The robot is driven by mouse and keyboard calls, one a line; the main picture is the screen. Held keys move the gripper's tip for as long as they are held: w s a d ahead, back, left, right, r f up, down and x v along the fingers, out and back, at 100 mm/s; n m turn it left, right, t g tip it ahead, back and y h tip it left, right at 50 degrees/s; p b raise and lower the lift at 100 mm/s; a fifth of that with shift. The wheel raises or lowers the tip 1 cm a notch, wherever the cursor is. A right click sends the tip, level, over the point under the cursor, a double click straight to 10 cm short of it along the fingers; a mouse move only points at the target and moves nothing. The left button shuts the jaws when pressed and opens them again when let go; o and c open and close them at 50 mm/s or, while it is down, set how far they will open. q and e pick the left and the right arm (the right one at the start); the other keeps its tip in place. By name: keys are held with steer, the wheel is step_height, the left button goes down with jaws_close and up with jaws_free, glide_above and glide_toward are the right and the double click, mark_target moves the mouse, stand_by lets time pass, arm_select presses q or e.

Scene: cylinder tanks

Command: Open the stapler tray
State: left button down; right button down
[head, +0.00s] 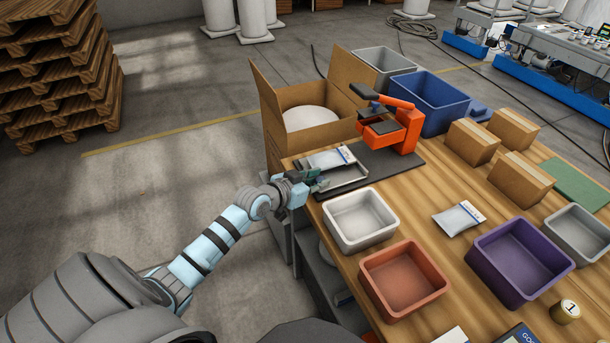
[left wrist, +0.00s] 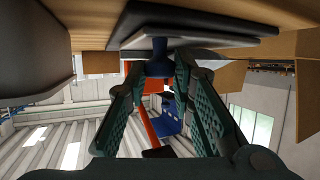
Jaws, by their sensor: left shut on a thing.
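The orange stapler or sealing device (head: 398,130) stands on a dark base plate (head: 405,168) near the table's far left corner. A shallow grey tray (head: 350,183) sits on the left part of that plate, with a white and blue packet (head: 328,160) in it. My left gripper (head: 319,181) is at the tray's near left end. In the left wrist view, my left gripper (left wrist: 160,85) is shut on a blue knob (left wrist: 158,62) under the tray's edge. The knob is partly hidden by the fingers. My right gripper is not in view.
A white bin (head: 392,238) and an orange-brown bin (head: 442,280) stand near the table's left edge, close to my left gripper. An open cardboard box (head: 270,125) is beyond it. A purple bin (head: 475,262) and a second packet (head: 459,219) lie to the right.

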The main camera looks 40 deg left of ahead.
arm_select(q)
steer(key=shift+w+d, duration=0.15)
steer(key=shift+w, duration=0.05)
steer(key=c, duration=1.4)
jaws_free()
steer(key=shift+w, duration=0.1)
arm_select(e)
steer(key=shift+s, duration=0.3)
arm_select(q)
steer(key=shift+s+r, duration=0.1)
steer(key=shift+s, duration=0.15)
steer(key=v, duration=1.1)
steer(key=shift+s+r, duration=0.1)
steer(key=shift+s, duration=0.15)
